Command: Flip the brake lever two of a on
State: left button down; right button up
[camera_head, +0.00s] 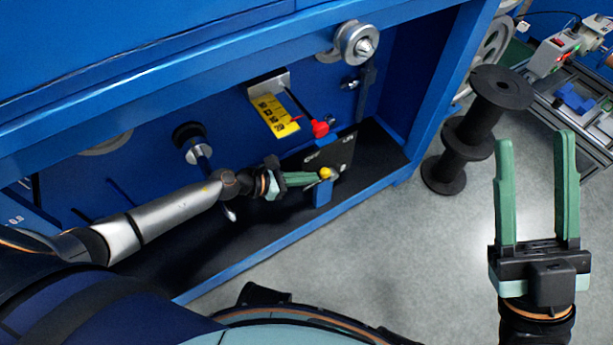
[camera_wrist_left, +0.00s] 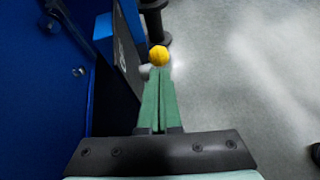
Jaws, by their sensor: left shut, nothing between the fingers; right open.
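A small lever with a yellow ball knob (camera_head: 325,173) stands at the dark plate (camera_head: 331,152) low in the blue machine. My left gripper (camera_head: 316,178) is shut and empty, with its fingertips right at the yellow knob. In the left wrist view the knob (camera_wrist_left: 158,56) shows just beyond the shut green fingertips (camera_wrist_left: 158,72); I cannot tell whether they touch. A red knob (camera_head: 320,129) sits above it, near the end of a yellow scale (camera_head: 274,115). My right gripper (camera_head: 535,145) is open and empty over the floor at the right.
The blue frame's bottom rail (camera_head: 270,248) runs in front of the black base. A black spool (camera_head: 478,128) stands on the floor right of the machine. A metal pulley (camera_head: 356,43) is above. The grey floor in front is free.

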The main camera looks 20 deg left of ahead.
pick_arm(q)
jog(key=shift+w+d+r, duration=0.1)
jog(key=shift+w+r, duration=0.05)
jog(key=shift+r, duration=0.1)
jog(key=shift+w+d+r+p, duration=0.1)
jog(key=shift+r+p, duration=0.05)
jog(key=shift+p, duration=0.15)
jog(key=shift+w+d+r+p, duration=0.25)
jog(key=shift+w+r+p, duration=0.15)
jog(key=shift+r, duration=0.1)
jog(key=shift+w+d+r+p, duration=0.35)
jog(key=shift+w+d+r, duration=0.15)
jog(key=shift+w, duration=0.15)
jog(key=shift+w+d+r+p, duration=0.35)
jog(key=shift+w+d, duration=0.15)
jog(key=shift+w, duration=0.1)
jog(key=shift+w+d+r, duration=0.2)
jog(key=shift+w+d, duration=0.35)
jog(key=shift+w, duration=0.25)
